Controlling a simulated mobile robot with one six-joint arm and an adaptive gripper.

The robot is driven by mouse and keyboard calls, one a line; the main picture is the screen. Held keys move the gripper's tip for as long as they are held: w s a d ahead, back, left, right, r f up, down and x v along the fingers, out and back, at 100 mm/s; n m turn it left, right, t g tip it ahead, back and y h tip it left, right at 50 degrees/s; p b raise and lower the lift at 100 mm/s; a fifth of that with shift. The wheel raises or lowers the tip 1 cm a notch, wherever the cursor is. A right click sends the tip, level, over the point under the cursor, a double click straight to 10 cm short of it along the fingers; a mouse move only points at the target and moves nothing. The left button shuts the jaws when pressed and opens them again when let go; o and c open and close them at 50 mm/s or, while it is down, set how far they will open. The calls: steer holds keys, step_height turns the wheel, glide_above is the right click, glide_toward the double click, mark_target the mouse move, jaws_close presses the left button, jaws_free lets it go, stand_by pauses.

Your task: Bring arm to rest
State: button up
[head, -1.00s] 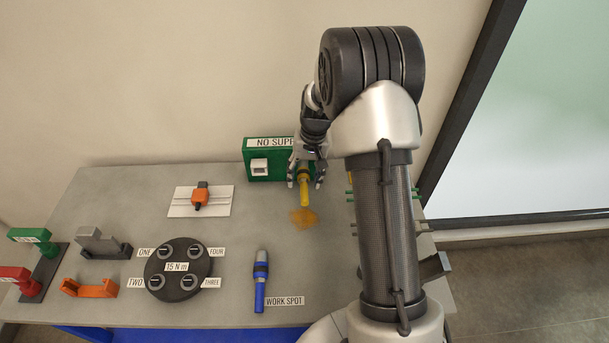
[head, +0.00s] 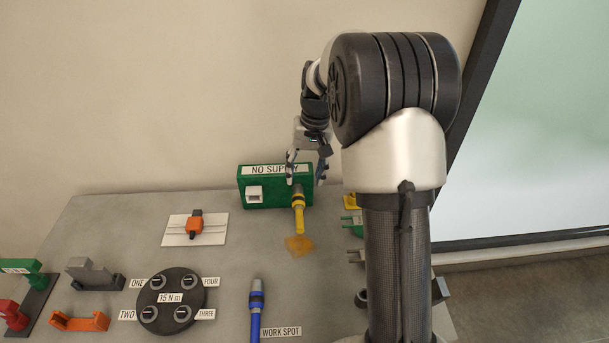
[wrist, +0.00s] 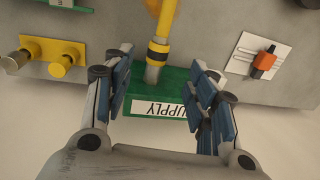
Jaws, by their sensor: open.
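My gripper (head: 306,172) is open and empty in the head view, raised just above the green box labelled NO SUPPLY (head: 250,200) at the back of the table. My arm rises on the right side of the head view and hides part of the table's right end.
An orange device on a white plate (head: 180,239), a round black 15 N m disc (head: 172,318) and a blue tool (head: 256,312) are on the table. An orange patch (head: 299,245) lies before the yellow tool. Green and red stands are at left. The wall is close behind.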

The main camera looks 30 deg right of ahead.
steer(key=s+a+r+n+t, duration=0.1)
steer(key=s+a+r, duration=0.45)
steer(key=r, duration=0.25)
steer(key=s+a+r+n+t, duration=0.1)
steer(key=s+a, duration=0.1)
steer(key=s, duration=0.6)
steer(key=s+a+r+n+t+h, duration=0.1)
steer(key=s+a, duration=0.2)
steer(key=s, duration=0.4)
steer(key=s+a+r+n+t, duration=0.1)
steer(key=s+a, duration=0.2)
steer(key=s, duration=0.5)
steer(key=shift+s+r+n, duration=0.3)
steer(key=shift+s+r, duration=0.05)
steer(key=shift+r, duration=0.05)
